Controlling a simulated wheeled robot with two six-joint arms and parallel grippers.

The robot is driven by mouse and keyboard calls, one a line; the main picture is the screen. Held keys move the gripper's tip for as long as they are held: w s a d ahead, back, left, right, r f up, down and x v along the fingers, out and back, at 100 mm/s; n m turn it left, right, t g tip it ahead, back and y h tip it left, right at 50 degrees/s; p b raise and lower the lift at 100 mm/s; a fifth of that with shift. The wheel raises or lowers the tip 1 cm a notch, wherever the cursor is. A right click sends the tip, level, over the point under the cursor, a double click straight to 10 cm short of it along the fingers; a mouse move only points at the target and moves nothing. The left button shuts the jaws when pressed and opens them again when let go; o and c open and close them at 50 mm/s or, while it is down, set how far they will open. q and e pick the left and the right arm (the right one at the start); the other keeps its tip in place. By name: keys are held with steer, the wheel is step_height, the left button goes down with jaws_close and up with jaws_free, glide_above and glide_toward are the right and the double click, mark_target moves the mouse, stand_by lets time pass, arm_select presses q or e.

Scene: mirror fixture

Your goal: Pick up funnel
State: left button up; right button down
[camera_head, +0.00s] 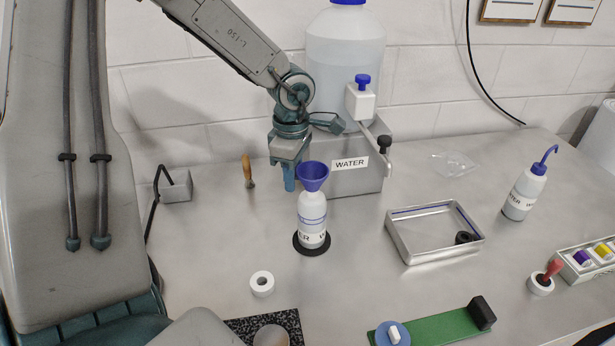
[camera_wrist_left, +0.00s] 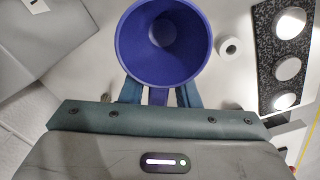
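The blue funnel (camera_head: 313,172) sits upright in the mouth of a white labelled bottle (camera_head: 312,218), which stands on a round black pad (camera_head: 312,244). In the left wrist view, the funnel's wide mouth (camera_wrist_left: 163,42) faces the camera, with a blue tab on its near side. My left gripper (camera_head: 289,180) is just left of the funnel at rim height, fingers pointing down. In the wrist view its two teal fingers (camera_wrist_left: 159,94) are apart, one on each side of the tab, with small gaps visible. My right gripper is not in view.
A large water container (camera_head: 345,55) on a metal stand with a tap (camera_head: 378,140) is close behind. A metal tray (camera_head: 433,232) and a wash bottle (camera_head: 525,190) are to the right. A white roll (camera_head: 262,284) lies in front, and a wooden-handled tool (camera_head: 248,170) behind left.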

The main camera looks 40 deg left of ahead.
arm_select(q)
jaws_close()
steer(key=shift+r, duration=0.1)
